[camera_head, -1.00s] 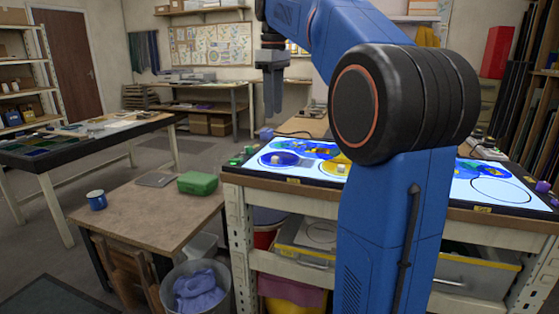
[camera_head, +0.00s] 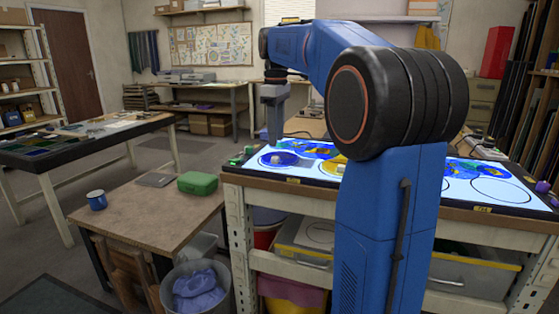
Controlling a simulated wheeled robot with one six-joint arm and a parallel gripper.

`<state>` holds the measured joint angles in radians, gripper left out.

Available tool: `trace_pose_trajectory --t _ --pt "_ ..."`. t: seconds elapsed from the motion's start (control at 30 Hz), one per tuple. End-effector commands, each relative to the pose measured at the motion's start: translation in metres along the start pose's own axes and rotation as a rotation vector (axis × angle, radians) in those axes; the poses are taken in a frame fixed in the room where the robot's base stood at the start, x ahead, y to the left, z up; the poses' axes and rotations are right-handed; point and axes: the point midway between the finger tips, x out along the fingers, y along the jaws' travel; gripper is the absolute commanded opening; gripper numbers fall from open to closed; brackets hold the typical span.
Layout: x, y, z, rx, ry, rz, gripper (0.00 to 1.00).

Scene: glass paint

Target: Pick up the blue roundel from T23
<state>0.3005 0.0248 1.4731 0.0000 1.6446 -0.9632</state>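A blue roundel (camera_head: 289,160) with a small pale block on it lies at the left front of the lit table (camera_head: 237,173). A yellow roundel (camera_head: 327,170) with a pale block lies to its right, partly hidden by my arm. More blue and yellow glass lies behind them. My gripper (camera_head: 274,143) points down above the blue roundel, its tips a little over it and seemingly apart from it. The fingers show edge-on, so I cannot tell whether they are open. No T23 label is readable; a yellow tag on the table's front edge is too small to read.
My arm hides the middle of the lit table. An empty-looking outlined circle (camera_head: 500,190) shows at its right. Small green and purple blocks stand at the left back edge. A low wooden table (camera_head: 150,215) holds a green box (camera_head: 198,183) and a blue mug (camera_head: 96,200).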

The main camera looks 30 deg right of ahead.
Motion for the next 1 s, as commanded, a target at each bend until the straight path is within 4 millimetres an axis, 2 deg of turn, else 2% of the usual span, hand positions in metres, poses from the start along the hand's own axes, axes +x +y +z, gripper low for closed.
trace_pose_trajectory --t 0.27,0.6,0.93,1.0 --pt "0.018 0.0 0.001 0.0 0.0 0.0 0.39" --pt "0.059 -0.001 0.002 0.0 0.0 0.0 0.39" --pt "0.065 0.0 0.002 0.0 0.001 0.001 0.39" --pt "0.065 0.0 0.002 0.0 0.001 0.001 0.22"
